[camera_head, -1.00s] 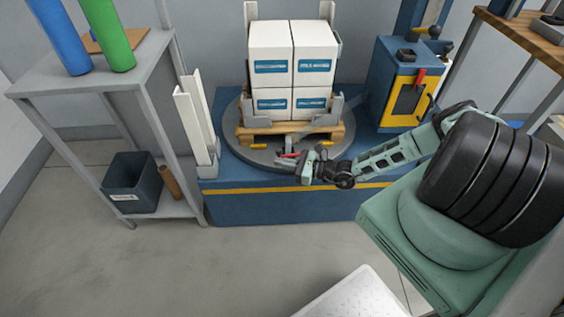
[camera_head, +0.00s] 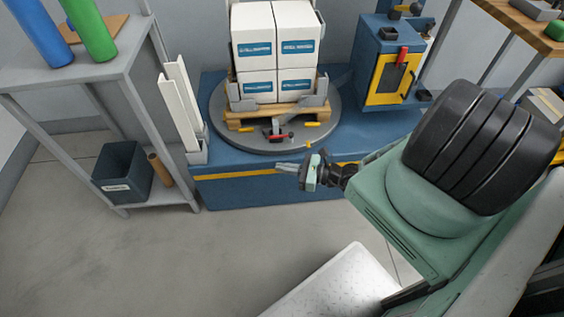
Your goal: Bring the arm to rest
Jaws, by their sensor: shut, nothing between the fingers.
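My gripper (camera_head: 284,168) is shut and empty. It hangs in front of the blue machine base (camera_head: 232,191), pointing left, a little below the base's top edge in the picture. My arm is folded back, and much of it is hidden behind my green and black body parts. A small red-handled part (camera_head: 281,138) sits at the front of the round grey turntable (camera_head: 228,139), apart from my gripper.
White boxes (camera_head: 255,50) stand stacked on a wooden pallet (camera_head: 247,115) on the turntable. A blue cabinet with a yellow-framed door (camera_head: 392,78) stands right. A grey shelf rack (camera_head: 140,105) with a dark bin (camera_head: 122,172) stands left. The floor (camera_head: 220,255) in front is clear.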

